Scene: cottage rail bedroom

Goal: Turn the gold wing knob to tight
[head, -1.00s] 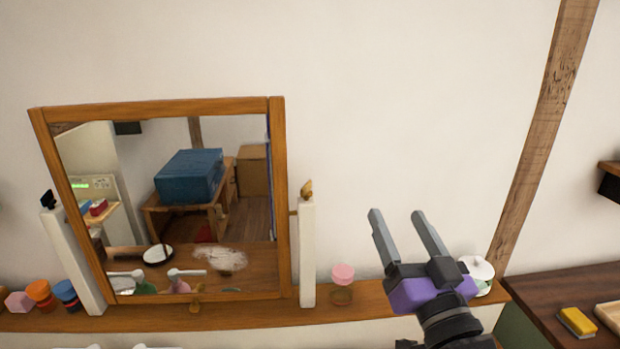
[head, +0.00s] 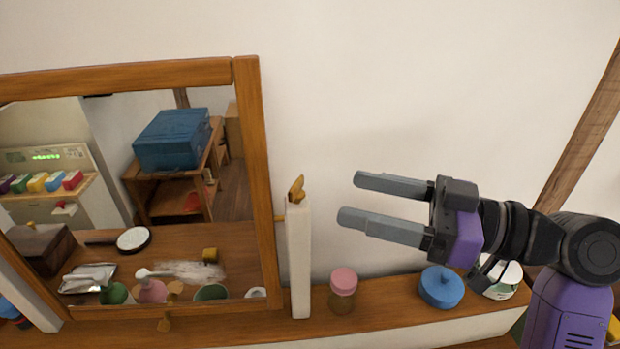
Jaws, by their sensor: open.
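The gold wing knob (head: 296,189) sits on top of the white post (head: 298,258) at the right side of the mirror (head: 251,170). Its wing stands roughly upright with a slight tilt. My gripper (head: 350,198) is open and empty, to the right of the knob and apart from it. Its two grey fingers point left, toward the post.
The wooden shelf (head: 385,311) holds a pink-lidded jar (head: 343,288), a blue lidded pot (head: 441,287) and a white-and-green item (head: 497,278) below my gripper. The wall behind is bare, and the space between fingers and knob is clear.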

